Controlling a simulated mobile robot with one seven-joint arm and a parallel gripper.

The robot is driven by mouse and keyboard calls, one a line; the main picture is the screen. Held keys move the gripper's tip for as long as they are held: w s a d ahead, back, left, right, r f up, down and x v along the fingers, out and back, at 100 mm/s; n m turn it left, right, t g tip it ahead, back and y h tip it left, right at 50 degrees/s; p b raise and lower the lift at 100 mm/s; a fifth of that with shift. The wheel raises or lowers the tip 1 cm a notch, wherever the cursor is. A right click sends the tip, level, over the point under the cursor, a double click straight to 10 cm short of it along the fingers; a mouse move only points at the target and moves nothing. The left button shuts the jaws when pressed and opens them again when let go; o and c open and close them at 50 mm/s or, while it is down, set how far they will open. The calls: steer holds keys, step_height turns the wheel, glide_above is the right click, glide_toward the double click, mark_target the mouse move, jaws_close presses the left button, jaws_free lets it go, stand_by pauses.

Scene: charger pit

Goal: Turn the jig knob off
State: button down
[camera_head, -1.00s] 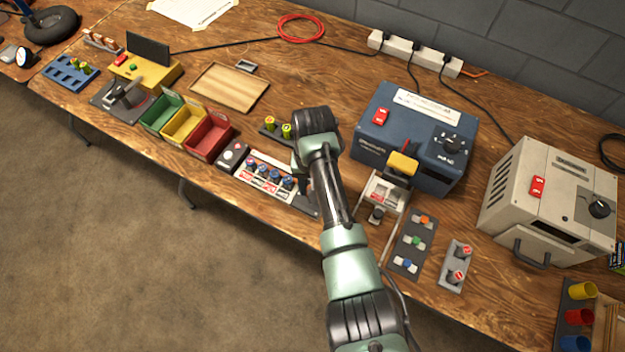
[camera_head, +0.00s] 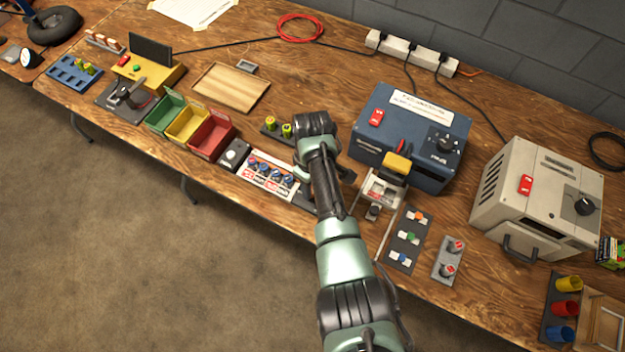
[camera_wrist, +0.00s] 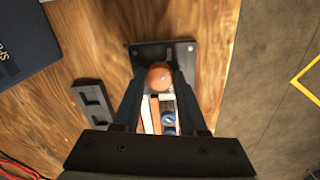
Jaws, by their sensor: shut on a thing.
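A round orange-brown knob (camera_wrist: 159,75) lies between my fingertips in the wrist view. My gripper (camera_wrist: 158,80) is shut on it, one dark finger on each side. The knob is at a dark end plate (camera_wrist: 182,52) with screws. Beside that plate, the white jig panel (camera_wrist: 155,112) with blue knobs (camera_wrist: 168,122) shows between the fingers, partly covered by my gripper. In the head view the panel with its row of blue knobs (camera_head: 262,170) is at the front table edge. My arm hides the fingertips and the held knob there. Which marking the knob points to cannot be read.
A dark holder with yellow-green cells (camera_head: 286,130) stands just behind the panel. A blue box (camera_head: 400,135) and a clamp with a yellow handle (camera_head: 396,164) stand right of my arm. Red, yellow and green bins (camera_head: 212,137) stand left. Bare wood (camera_head: 320,75) lies behind.

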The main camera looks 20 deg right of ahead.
steer(key=n, duration=0.4)
steer(key=shift+w, duration=0.1)
steer(key=shift+p, duration=0.3)
stand_by(0.4)
steer(key=shift+c, duration=2.2)
jaws_free()
steer(key=shift+r, duration=0.1)
step_height(320, 180, up, 13)
steer(key=p, duration=0.1)
